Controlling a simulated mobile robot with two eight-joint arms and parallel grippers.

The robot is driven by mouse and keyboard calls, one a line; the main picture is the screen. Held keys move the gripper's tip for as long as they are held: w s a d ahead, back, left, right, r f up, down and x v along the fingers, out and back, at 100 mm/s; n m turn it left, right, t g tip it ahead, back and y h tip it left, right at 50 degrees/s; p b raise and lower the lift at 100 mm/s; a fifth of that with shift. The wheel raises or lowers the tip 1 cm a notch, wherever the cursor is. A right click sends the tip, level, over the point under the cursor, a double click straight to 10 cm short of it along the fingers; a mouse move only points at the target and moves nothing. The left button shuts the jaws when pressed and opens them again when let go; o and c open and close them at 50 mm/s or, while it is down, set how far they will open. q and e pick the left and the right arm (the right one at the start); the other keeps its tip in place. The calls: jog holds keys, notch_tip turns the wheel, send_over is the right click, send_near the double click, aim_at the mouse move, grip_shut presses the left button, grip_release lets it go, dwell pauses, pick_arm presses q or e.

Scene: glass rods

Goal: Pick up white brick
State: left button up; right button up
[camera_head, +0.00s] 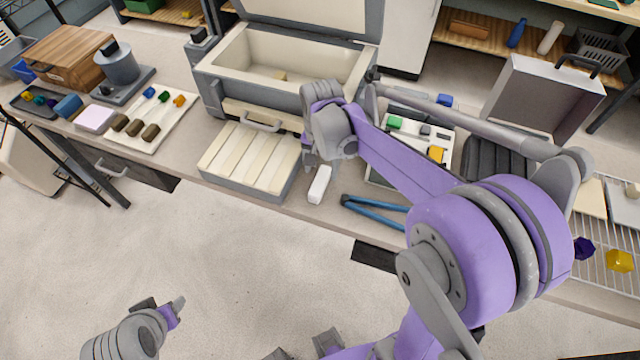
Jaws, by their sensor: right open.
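A small white brick (320,186) lies on the bench near its front edge, right of the slatted cream and grey tray. My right gripper (317,162) reaches down just above the brick's far end. It is open, and its fingers are small and partly hidden by the wrist. I cannot tell whether they touch the brick. My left gripper (165,306) hangs low at the lower left over the floor, away from the bench. Its jaws are too unclear to read.
The slatted tray (240,165) stands close left of the brick, and a furnace-like box (275,70) is behind. Blue-handled tongs (375,203) lie to the right. A parts tray (405,140) is partly hidden by my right arm.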

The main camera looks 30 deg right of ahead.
aim_at(320, 180)
jog(key=f, duration=0.5)
jog(key=shift+a+f, duration=0.2)
jog(key=shift+s, duration=0.1)
grip_shut()
